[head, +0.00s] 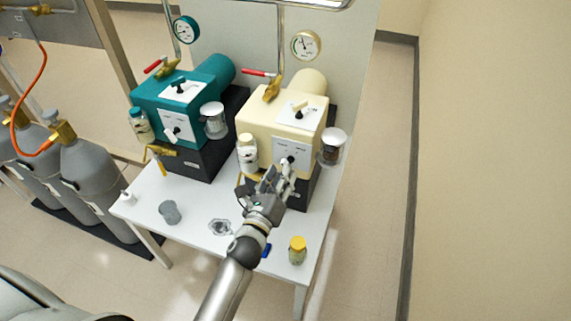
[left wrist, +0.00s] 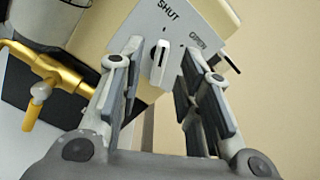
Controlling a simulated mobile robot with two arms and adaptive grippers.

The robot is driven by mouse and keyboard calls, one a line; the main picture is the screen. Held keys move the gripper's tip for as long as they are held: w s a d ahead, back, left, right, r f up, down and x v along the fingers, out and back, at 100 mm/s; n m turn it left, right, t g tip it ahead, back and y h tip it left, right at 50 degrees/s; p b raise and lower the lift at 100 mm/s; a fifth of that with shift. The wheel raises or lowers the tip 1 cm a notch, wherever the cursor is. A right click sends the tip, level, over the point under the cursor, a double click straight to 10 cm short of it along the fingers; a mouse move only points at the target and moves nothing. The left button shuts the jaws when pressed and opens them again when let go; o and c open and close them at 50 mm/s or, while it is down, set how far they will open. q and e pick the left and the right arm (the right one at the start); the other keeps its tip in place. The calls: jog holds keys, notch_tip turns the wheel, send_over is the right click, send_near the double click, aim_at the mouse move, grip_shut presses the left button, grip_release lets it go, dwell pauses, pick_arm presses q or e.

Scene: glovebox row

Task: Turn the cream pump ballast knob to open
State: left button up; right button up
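The cream pump (head: 262,125) stands at the right of the table. On its front is a white plate, marked SHUT and OPEN in the left wrist view (left wrist: 182,20). A small light knob (left wrist: 159,64) with a dark pointer mark sits on this plate. The pointer appears to face the tick on the SHUT side. My left gripper (head: 282,176) is in front of the plate. In the left wrist view its fingers (left wrist: 158,85) are spread on either side of the knob, with a gap on each side. In the head view the gripper partly hides the knob. My right gripper is not in view.
A teal pump (head: 180,98) stands to the left. A glass jar (head: 333,146) is at the cream pump's right, a white-capped bottle (head: 248,153) at its left. A yellow-lidded jar (head: 297,250) and a grey cup (head: 170,212) stand on the table (head: 187,235).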

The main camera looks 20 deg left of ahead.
pick_arm(q)
jog(key=shift+w, duration=2)
grip_shut()
